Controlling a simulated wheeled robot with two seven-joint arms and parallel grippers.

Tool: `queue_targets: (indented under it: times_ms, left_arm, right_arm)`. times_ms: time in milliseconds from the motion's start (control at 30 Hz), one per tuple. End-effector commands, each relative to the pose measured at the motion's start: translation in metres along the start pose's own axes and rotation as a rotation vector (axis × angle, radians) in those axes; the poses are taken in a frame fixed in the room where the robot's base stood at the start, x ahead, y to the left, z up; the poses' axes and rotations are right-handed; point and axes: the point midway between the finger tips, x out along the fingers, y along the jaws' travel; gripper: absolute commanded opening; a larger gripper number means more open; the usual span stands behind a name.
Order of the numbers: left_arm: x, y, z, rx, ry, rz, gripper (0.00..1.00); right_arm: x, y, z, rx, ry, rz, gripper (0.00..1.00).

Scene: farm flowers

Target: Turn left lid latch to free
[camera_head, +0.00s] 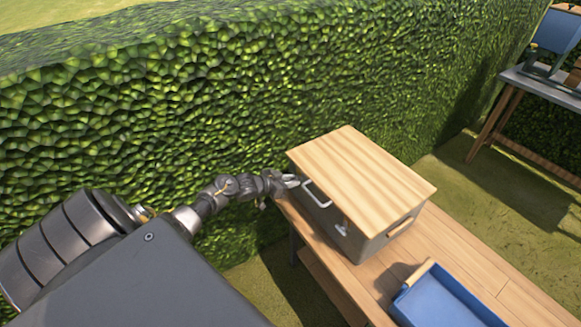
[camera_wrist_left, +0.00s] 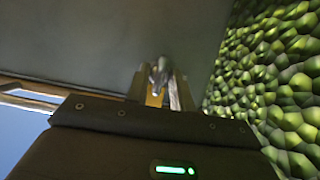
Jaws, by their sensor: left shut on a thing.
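A grey box with a light wooden lid (camera_head: 362,180) stands on a wooden bench. My left gripper (camera_head: 291,181) is at the far left end of the box's long side, just below the lid edge. In the left wrist view, my left gripper (camera_wrist_left: 160,88) is shut on a small grey metal latch (camera_wrist_left: 159,72) against the grey box wall (camera_wrist_left: 90,40). Another metal latch (camera_head: 342,229) shows near the front corner of the same side. A pale bar handle (camera_head: 316,193) sits between them. My right gripper is not in view.
A blue tray (camera_head: 440,303) with a wooden handle lies on the bench (camera_head: 490,268) in front of the box. A dense green hedge (camera_head: 150,110) stands close behind my left arm. Another table (camera_head: 545,85) stands at the far right.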

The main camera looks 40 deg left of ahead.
Motion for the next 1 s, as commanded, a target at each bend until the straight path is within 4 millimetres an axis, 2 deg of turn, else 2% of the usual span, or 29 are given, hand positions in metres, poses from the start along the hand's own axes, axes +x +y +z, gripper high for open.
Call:
queue_targets:
  times_ms: [33, 67, 200, 567, 667, 1000]
  left_arm:
    - [0.0, 0.0, 0.001, -0.001, -0.001, 0.0, 0.01]
    - [0.0, 0.0, 0.001, -0.001, -0.002, 0.0, 0.26]
    - [0.0, 0.0, 0.001, 0.0, -0.001, 0.0, 0.44]
    - [-0.006, 0.0, 0.001, 0.001, -0.002, 0.0, 0.44]
    - [-0.019, 0.0, 0.002, 0.002, -0.002, 0.0, 0.44]
    - [-0.084, 0.001, 0.002, 0.002, -0.003, 0.002, 0.44]
  right_arm:
    - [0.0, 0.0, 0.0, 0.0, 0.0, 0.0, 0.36]
    - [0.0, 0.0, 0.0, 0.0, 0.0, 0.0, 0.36]
    - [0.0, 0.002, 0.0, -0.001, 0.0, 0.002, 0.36]
    - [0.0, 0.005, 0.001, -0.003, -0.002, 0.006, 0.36]
    - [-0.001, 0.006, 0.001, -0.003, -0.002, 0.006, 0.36]
    - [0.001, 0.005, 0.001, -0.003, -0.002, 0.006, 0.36]
